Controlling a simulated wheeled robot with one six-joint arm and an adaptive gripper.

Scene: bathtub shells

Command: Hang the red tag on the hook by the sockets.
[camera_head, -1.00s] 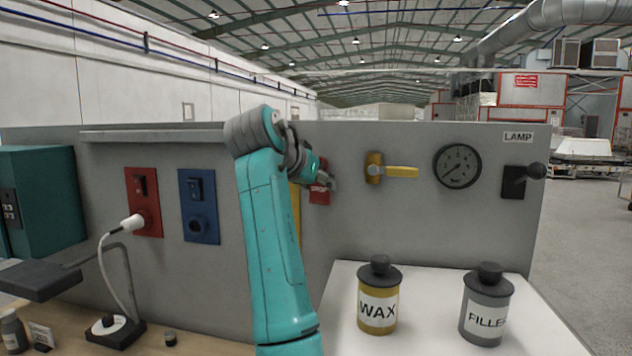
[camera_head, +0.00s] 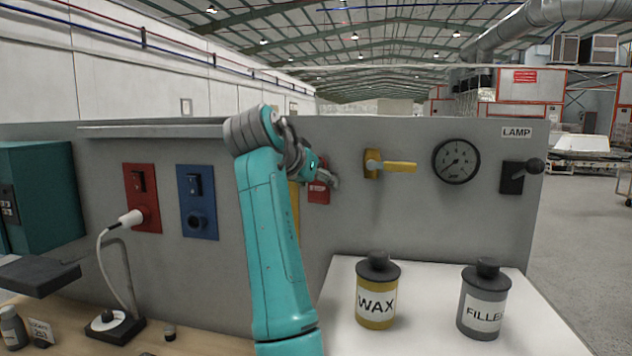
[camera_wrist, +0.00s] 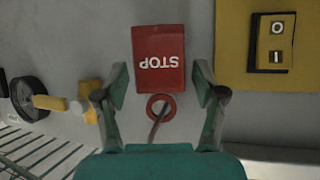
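The red STOP tag (camera_head: 319,193) is upright and flat near the grey panel, just right of my arm in the head view. In the wrist view the tag (camera_wrist: 158,62) appears upside down. Its red ring (camera_wrist: 160,107) is around a thin grey hook (camera_wrist: 156,128), and the tag hangs from it. My gripper (camera_wrist: 161,82) is open, with one finger on each side of the tag and a small gap at each side. In the head view my gripper (camera_head: 326,176) is partly hidden by my wrist.
The red socket (camera_head: 142,198) holds a white plug; the blue socket (camera_head: 197,203) is empty. A yellow socket plate (camera_wrist: 262,45) is close beside the tag. A yellow valve (camera_head: 395,166) and gauge (camera_head: 456,161) are to the right. WAX (camera_head: 377,300) and FILLER (camera_head: 482,305) jars stand below.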

